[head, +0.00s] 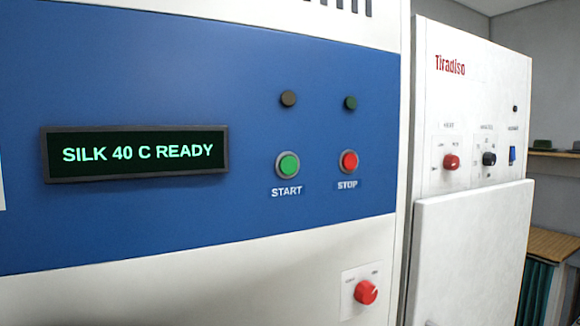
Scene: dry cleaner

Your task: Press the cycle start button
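The green round start button (287,165) sits in a silver ring on the blue panel (240,80) of a white machine, with the word START below it. The red stop button (348,162) is to its right, labelled STOP. A dark display (135,153) to the left reads "SILK 40 C READY" in green letters. Two small lamps, a brownish one (288,98) and a dark green one (351,103), sit above the buttons and look unlit. Neither of my grippers is in the head view, and nothing covers the start button.
A red knob (366,292) sits low on the white front. A shelf (556,153) is at far right. The space before the panel looks clear.

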